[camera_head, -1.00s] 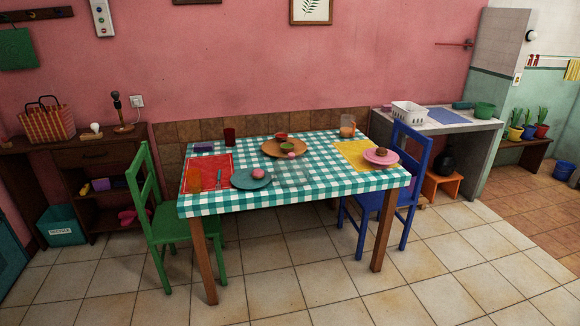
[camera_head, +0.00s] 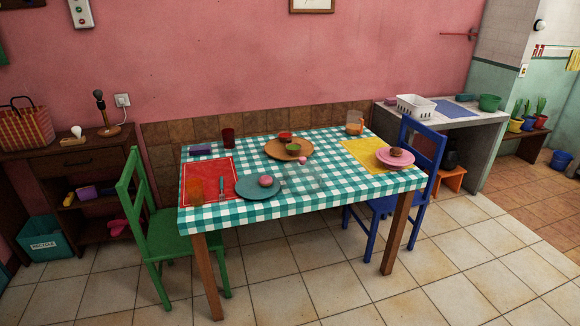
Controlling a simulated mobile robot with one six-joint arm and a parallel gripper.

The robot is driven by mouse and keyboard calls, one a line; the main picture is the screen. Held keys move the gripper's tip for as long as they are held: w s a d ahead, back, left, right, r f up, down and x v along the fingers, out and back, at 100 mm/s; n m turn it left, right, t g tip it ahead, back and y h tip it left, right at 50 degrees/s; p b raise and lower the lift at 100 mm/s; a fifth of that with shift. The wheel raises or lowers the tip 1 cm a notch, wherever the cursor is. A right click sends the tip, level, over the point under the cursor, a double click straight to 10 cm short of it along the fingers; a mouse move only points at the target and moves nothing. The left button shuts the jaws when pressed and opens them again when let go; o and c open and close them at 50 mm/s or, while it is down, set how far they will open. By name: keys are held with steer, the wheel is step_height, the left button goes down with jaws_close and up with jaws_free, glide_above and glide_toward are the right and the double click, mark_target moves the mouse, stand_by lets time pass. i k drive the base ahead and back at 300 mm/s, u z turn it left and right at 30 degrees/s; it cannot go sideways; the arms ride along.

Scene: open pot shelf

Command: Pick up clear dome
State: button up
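A faint see-through shape, which looks like the clear dome (camera_head: 303,178), stands on the checkered table (camera_head: 330,204) right of the teal plate (camera_head: 258,193). A small pink knob-like spot (camera_head: 302,161) shows at its top. Its outline is hard to make out against the cloth. The teal plate beside it holds a pink round item (camera_head: 265,181). My gripper is not in view.
A green chair (camera_head: 135,190) stands at the table's left end and a blue chair (camera_head: 420,150) at its right. A wooden board (camera_head: 272,152) with bowls lies behind the dome. The tiled floor in front is clear.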

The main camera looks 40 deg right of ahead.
mark_target(302, 176)
steer(key=z, duration=0.05)
steer(key=i, duration=0.95)
steer(key=z, duration=0.25)
